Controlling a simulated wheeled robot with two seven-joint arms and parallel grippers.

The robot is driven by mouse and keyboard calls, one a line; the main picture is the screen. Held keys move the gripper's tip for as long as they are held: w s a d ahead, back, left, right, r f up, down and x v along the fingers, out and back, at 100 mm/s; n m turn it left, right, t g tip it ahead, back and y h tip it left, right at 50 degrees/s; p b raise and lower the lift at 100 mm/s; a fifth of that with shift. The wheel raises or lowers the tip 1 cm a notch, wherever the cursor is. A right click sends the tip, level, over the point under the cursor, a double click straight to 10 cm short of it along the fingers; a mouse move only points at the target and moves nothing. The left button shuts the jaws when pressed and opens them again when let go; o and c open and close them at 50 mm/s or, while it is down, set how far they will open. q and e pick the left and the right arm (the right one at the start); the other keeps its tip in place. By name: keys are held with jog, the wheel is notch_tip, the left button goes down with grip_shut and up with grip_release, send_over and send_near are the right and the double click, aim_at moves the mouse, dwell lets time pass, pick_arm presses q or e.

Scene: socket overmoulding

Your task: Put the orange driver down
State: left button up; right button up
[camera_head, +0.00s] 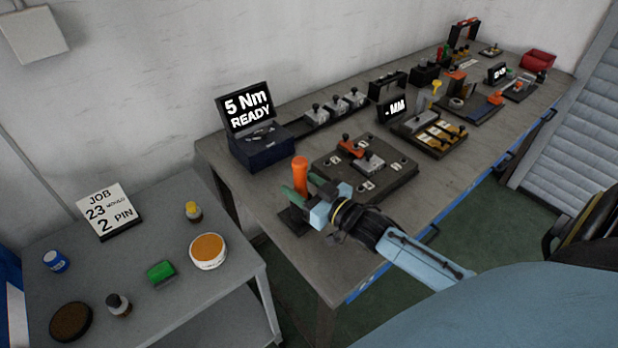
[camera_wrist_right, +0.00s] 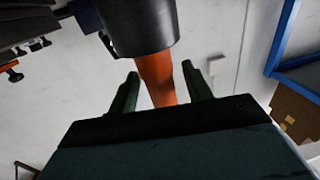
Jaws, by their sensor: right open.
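The orange driver (camera_head: 300,171) stands upright at the near left end of the long workbench, over a dark base plate (camera_head: 295,219). My right gripper (camera_head: 302,188) reaches it from the right, its green fingers on either side of the handle. In the right wrist view the orange handle (camera_wrist_right: 156,78) lies between the fingers of the right gripper (camera_wrist_right: 160,72), with a gap at each side. The fingers are open. A dark cylinder (camera_wrist_right: 143,28) is at the handle's end there. Whether the driver's lower end touches the base is hidden. My left gripper is out of view.
A dark box with a "5 Nm READY" screen (camera_head: 246,107) stands behind the driver. A dark fixture plate (camera_head: 395,186) with clamps lies to its right. More fixtures line the workbench (camera_head: 225,160). A lower side table (camera_head: 225,270) with jars stands at left.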

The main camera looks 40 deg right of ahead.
jog(key=v, duration=1.2)
jog(key=shift+o, duration=0.4)
dwell(0.6)
